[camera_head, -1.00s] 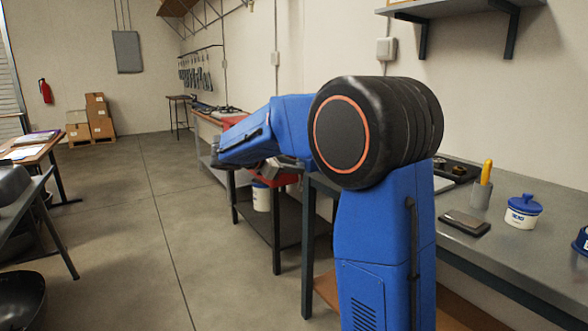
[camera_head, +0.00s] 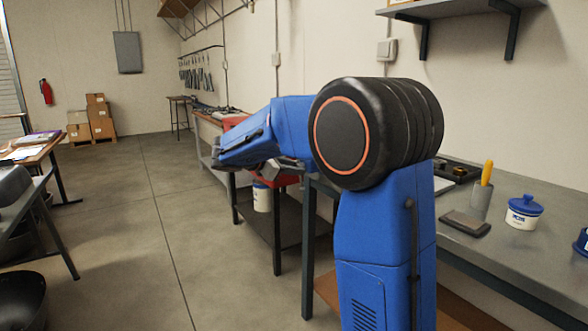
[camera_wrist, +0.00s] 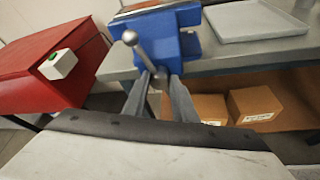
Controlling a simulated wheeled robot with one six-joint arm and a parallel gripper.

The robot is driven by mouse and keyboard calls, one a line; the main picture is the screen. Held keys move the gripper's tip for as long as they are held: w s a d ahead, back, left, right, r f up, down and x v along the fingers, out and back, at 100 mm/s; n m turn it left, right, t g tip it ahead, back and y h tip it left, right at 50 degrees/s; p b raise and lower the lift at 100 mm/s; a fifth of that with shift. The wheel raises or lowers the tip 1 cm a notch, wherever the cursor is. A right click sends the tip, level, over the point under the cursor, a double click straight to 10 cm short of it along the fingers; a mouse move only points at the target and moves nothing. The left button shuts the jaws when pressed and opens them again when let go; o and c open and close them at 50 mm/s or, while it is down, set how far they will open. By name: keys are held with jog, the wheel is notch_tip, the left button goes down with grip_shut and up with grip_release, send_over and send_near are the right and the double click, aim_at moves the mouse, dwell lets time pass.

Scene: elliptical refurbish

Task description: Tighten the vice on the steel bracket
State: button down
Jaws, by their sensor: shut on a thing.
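The blue vice (camera_wrist: 170,35) is at the top middle of the wrist view, at the edge of a grey bench. Its metal handle bar ends in a round ball (camera_wrist: 129,37) and slants down between my fingers. My gripper (camera_wrist: 159,76) is shut on the vice handle, just below the vice body. The steel bracket cannot be made out; the top of the vice is cut off by the picture edge. In the head view my blue arm hides the vice.
In the wrist view, a red cabinet (camera_wrist: 50,65) with a switch box stands left, a grey tray (camera_wrist: 255,20) lies on the bench, and cardboard boxes (camera_wrist: 254,104) sit below. In the head view, a blue-lidded pot (camera_head: 523,212) stands on the right bench. Floor (camera_head: 120,225) at left-centre is clear.

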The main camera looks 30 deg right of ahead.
jog(key=shift+s+f, duration=0.3)
jog(key=shift+f, duration=0.05)
jog(key=c, duration=1.3)
grip_release()
jog(key=shift+r, duration=0.1)
jog(key=shift+o, duration=0.2)
jog(key=shift+r, duration=0.1)
jog(key=v, duration=1.7)
jog(key=shift+a, duration=0.15)
